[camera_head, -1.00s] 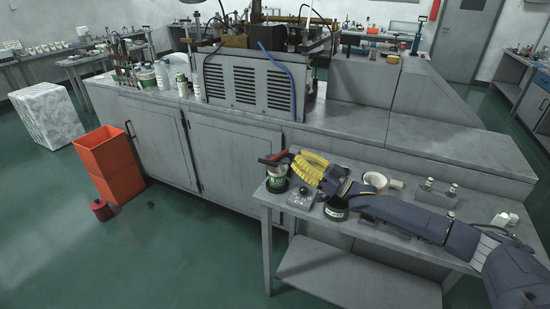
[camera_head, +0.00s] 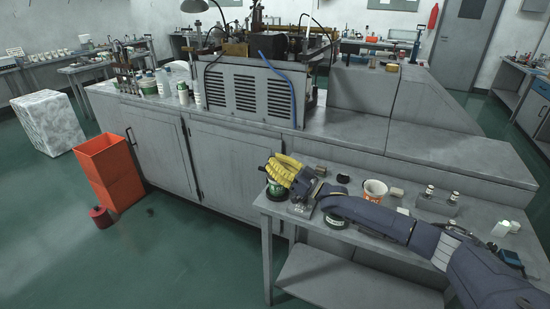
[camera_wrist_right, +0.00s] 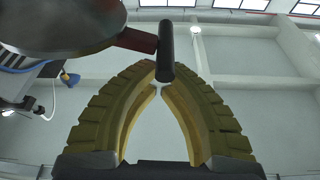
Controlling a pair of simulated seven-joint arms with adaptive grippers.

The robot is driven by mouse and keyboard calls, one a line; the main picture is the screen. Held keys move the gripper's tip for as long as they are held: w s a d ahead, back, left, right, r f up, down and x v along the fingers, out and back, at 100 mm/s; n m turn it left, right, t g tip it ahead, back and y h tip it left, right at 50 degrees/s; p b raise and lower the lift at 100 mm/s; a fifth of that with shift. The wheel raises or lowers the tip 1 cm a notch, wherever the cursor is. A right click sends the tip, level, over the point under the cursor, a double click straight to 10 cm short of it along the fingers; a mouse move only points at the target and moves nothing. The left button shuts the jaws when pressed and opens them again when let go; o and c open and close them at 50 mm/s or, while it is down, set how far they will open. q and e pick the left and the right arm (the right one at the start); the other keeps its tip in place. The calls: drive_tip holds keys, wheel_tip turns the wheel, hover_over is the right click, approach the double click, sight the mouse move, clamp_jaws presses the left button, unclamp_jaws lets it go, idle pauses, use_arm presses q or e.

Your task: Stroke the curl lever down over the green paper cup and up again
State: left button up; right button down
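The curl lever shows a red arm (camera_head: 264,168) at the left end of the low grey bench. In the right wrist view its red arm (camera_wrist_right: 137,40) carries a black grip bar (camera_wrist_right: 167,45), whose end lies at my fingertips. My right gripper (camera_head: 272,168) has yellow fingers drawn in at the tips, and they appear shut on this bar (camera_wrist_right: 162,80). The bar covers part of the tips. A dark, green-marked cup shape (camera_head: 277,189) stands below the gripper, largely hidden by it. A grey round disc (camera_wrist_right: 60,22) fills the upper left of the wrist view. My left gripper is not in view.
A white cup with an orange mark (camera_head: 374,192) and a dark green container (camera_head: 336,219) stand near my right arm. Small metal-topped pieces (camera_head: 440,197) sit farther right. The grey cabinet counter (camera_head: 350,135) rises behind the bench.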

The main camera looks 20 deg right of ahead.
drive_tip(key=shift+f, duration=0.3)
drive_tip(key=shift+s+a+f, duration=0.2)
drive_tip(key=shift+s+f, duration=0.1)
drive_tip(key=shift+f, duration=0.45)
